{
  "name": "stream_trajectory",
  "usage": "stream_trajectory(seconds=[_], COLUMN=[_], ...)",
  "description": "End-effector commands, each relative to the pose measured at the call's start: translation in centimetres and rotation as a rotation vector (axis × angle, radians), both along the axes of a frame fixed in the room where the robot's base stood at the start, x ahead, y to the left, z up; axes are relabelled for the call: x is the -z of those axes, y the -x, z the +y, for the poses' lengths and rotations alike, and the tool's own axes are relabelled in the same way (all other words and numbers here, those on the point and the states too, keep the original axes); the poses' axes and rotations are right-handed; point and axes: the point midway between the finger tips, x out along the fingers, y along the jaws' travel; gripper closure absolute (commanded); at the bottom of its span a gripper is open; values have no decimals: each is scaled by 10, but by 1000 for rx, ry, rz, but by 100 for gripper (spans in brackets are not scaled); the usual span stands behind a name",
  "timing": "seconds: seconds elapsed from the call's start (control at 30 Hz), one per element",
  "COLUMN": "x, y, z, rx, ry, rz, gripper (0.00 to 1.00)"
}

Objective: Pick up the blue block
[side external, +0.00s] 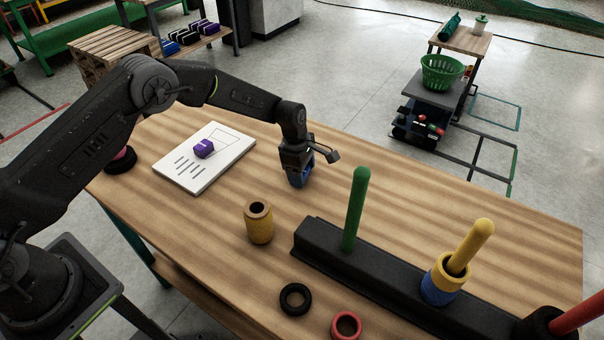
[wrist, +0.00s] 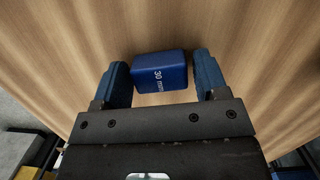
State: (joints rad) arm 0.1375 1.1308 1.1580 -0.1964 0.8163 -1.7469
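The blue block (wrist: 160,73) has white "30 mm" lettering and shows between the two fingers of my gripper (wrist: 161,80) in the wrist view. A narrow gap shows on each side of the block, so the fingers look open and apart from it. In the side view my gripper (side external: 301,178) points down at the wooden table, right of the white board. The blue there is partly finger and partly block, and I cannot separate them clearly.
A white board (side external: 228,165) with a purple block (side external: 204,148) lies to the left. A yellow-brown cylinder (side external: 259,222) stands in front. A black rack (side external: 385,282) with green (side external: 356,208) and yellow (side external: 473,243) pegs is at right. Black (side external: 295,299) and red (side external: 346,325) rings lie near the front.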

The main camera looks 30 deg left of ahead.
Motion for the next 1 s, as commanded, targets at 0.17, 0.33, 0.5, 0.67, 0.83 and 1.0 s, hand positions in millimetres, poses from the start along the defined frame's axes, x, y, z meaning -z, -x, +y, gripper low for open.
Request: stream_trajectory(seconds=[0.17, 0.33, 0.5, 0.67, 0.83, 1.0], x=[0, 0, 0, -3, -16, -47], y=[0, 0, 0, 0, -1, -1], z=[0, 0, 0, 0, 0, 1], rx=[0, 0, 0, 0, 1, -1], ry=[0, 0, 0, 0, 0, 1], rz=[0, 0, 0, -1, -3, -5], gripper=[51, 67, 71, 71, 71, 71])
